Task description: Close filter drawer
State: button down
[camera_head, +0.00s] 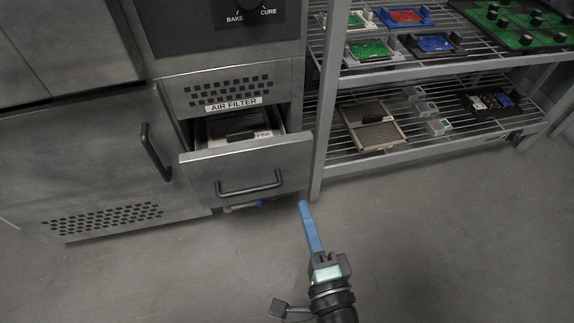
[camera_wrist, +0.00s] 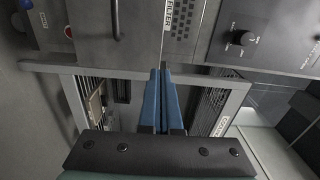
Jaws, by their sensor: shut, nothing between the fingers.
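The filter drawer (camera_head: 248,172) is a grey metal drawer with a dark bar handle, pulled partly out under the "AIR FILTER" label (camera_head: 234,104). A filter marked "FINE" (camera_head: 263,136) lies inside it. In the wrist view the label (camera_wrist: 168,14) shows sideways near the top. My gripper (camera_head: 304,205) has blue fingers and is shut with nothing between them. In the head view its tips appear just below and right of the drawer front's lower right corner. The wrist view shows the fingers (camera_wrist: 166,72) together; whether they touch anything I cannot tell.
A wire shelf rack (camera_head: 335,95) stands right of the drawer, its post close beside the drawer front. It holds circuit boards and a flat framed panel (camera_head: 374,127). A cabinet door (camera_head: 90,165) with a bar handle is at left. The floor (camera_head: 190,270) in front is clear.

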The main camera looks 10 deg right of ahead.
aim_at(285, 146)
jog(key=w, duration=1.4)
jog(key=shift+f, duration=0.2)
jog(key=shift+s, duration=0.1)
